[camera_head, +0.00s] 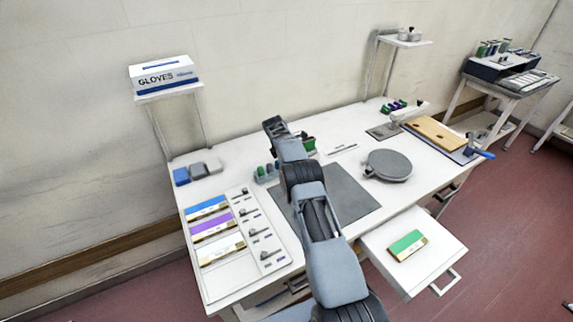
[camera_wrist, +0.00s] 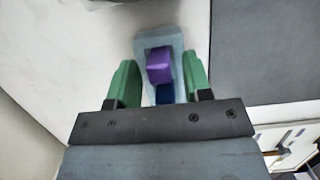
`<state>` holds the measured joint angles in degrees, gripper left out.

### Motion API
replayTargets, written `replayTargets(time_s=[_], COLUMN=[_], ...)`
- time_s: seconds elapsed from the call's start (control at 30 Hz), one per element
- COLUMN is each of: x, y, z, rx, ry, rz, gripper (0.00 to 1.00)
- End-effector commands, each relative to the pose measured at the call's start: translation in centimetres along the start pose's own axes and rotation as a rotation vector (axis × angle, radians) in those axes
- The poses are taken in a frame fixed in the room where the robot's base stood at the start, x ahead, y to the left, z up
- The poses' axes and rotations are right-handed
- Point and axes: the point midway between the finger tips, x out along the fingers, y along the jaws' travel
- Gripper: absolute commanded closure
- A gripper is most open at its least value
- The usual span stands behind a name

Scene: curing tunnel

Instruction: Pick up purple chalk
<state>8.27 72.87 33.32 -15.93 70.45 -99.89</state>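The purple chalk (camera_wrist: 159,66) shows in the wrist view as a purple block on a pale blue holder (camera_wrist: 172,38). My gripper (camera_wrist: 160,82) is open, with one green finger on each side of the purple chalk. A gap shows between each finger and the chalk. A dark blue piece (camera_wrist: 165,94) sits beside the purple one, nearer the gripper body. In the head view my arm reaches over the table, and a small holder with dark and green pieces (camera_head: 266,173) shows left of it. I cannot make out the purple chalk there.
The white table (camera_head: 335,160) bears a grey mat (camera_head: 352,190), a round grey plate (camera_head: 388,165) and a tray with blue, purple and white boxes (camera_head: 212,226). A drawer (camera_head: 425,275) stands open with a green box (camera_head: 407,244). A glove box (camera_head: 163,73) rests on a shelf.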

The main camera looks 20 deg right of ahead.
Motion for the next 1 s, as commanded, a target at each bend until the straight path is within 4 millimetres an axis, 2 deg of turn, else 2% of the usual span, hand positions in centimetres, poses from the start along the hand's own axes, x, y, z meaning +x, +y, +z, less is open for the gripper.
replayTargets(time_s=[0.07, 0.47, 0.77, 1.0], x=[0.0, 0.0, -0.2, -1.9], y=[0.0, 0.0, 0.0, 0.1], z=[0.0, 0.0, 0.0, 0.5], rx=[0.000, 0.000, 0.000, 0.002], ry=[0.000, 0.000, 0.000, -0.001], rz=[0.000, 0.000, 0.000, 0.003], gripper=[0.62, 1.00, 1.00, 1.00])
